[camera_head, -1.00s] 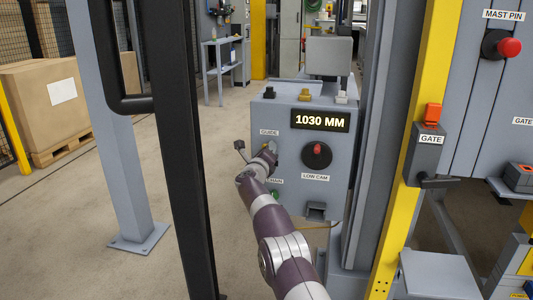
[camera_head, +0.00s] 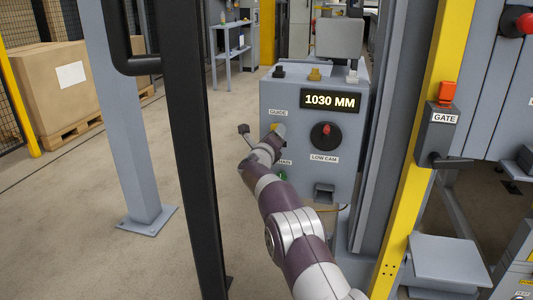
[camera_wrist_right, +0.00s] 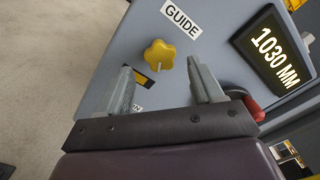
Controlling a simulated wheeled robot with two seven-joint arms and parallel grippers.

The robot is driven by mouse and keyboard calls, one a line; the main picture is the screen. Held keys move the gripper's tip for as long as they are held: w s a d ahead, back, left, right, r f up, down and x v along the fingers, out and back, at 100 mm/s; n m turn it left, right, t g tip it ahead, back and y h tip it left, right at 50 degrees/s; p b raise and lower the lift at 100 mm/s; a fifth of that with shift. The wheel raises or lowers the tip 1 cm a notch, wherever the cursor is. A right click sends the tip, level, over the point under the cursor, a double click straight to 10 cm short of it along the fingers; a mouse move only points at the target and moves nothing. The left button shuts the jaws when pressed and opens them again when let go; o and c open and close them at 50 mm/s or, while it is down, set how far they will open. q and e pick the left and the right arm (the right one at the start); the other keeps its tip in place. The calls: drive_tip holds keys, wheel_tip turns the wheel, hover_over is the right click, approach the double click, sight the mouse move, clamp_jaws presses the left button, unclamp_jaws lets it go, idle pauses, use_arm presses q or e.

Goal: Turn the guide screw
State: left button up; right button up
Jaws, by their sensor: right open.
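The guide screw is a yellow star-shaped knob (camera_wrist_right: 159,54) below the GUIDE label on the face of the grey control box (camera_head: 347,178). My right gripper (camera_wrist_right: 159,68) is open in the right wrist view. One finger is to the left of the knob and one to the right, with nothing held between them. The knob appears just beyond the fingertips, and I see no contact. In the head view my right gripper (camera_head: 275,134) is at the left part of the box face and largely hides the knob. My left gripper is not in view.
The box has a 1030 MM display (camera_head: 331,100), a dark knob with a red mark (camera_head: 325,135) above LOW CAM, and a small dark crank (camera_head: 244,130) at its left. A black post (camera_head: 190,150) stands left, a yellow post (camera_head: 425,120) right. Floor between black post and box is clear.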

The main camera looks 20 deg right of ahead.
drive_tip(key=v, duration=0.9)
drive_tip(key=shift+s, duration=0.1)
